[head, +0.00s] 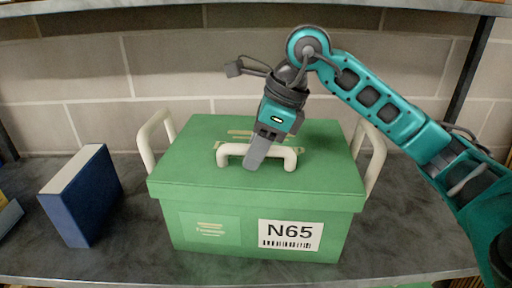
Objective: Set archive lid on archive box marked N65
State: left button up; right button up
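The green archive box (244,245) stands upright on the shelf with a white label reading N65 on its front. The green archive lid (320,172) lies level over the box top, its rim overhanging the walls, with no gap visible from here. The lid has a cream handle (287,159) on top. My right gripper (256,160) points down at the middle of this handle, with one grey finger in front of it. The other finger is hidden, so I cannot tell whether the gripper grips the handle. My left gripper is out of view.
Cream side handles (148,150) rise at both ends of the box. A dark blue book or binder (95,200) stands to the left on the grey shelf (135,250). A brick wall (165,70) is behind, and another shelf edge (150,4) runs overhead.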

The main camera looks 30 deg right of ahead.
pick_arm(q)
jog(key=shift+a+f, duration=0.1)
pick_arm(e)
jog(key=o, duration=0.4)
jog(key=shift+r, duration=0.1)
pick_arm(q)
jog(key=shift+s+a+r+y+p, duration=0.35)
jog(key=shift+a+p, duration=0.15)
jog(key=shift+p, duration=0.35)
pick_arm(e)
jog(key=v, duration=1.2)
jog(key=shift+r, duration=0.3)
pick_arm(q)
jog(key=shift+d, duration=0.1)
pick_arm(e)
jog(key=shift+s, duration=0.1)
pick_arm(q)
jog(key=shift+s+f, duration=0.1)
